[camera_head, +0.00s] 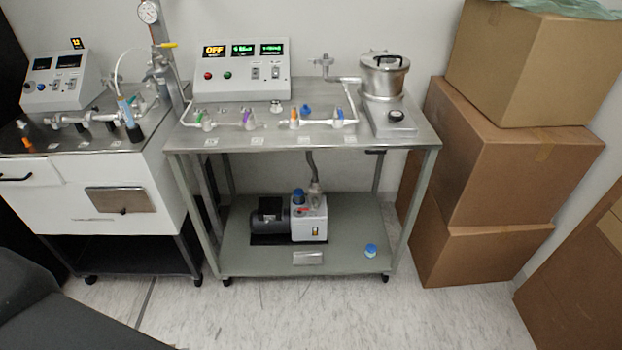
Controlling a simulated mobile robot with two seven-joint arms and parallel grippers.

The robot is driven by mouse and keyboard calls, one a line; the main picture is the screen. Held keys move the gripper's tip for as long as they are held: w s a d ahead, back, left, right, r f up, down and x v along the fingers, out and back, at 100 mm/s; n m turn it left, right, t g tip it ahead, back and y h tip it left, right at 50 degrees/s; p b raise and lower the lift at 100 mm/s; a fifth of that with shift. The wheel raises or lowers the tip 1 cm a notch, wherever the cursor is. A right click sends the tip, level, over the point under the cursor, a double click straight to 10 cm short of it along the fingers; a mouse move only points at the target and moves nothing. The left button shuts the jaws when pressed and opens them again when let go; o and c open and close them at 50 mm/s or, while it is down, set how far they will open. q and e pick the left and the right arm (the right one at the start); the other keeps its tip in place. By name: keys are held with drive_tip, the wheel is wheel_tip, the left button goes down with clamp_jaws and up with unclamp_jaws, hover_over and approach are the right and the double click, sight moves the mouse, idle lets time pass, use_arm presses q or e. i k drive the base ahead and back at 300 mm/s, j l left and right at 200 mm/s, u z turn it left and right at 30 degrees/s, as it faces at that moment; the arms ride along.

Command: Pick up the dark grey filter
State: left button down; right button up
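I cannot surely pick out a dark grey filter. A small dark cylindrical piece (135,133) stands near the right edge of the left bench, below a blue-tinted tube; it is too small to identify. Neither gripper is in view. A dark grey rounded shape fills the lower left corner, and I cannot tell what it is.
A steel cart (300,136) carries a control box (240,72) reading OFF, glass-like tubing with coloured valves and a metal pot (384,76). Its lower shelf (345,258) holds a pump (309,218) and a small blue-capped item (371,250). Cardboard boxes (500,165) stand right; floor in front is clear.

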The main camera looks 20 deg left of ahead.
sight(298, 192)
drive_tip(key=i+u, duration=0.2)
drive_tip(key=i, duration=0.75)
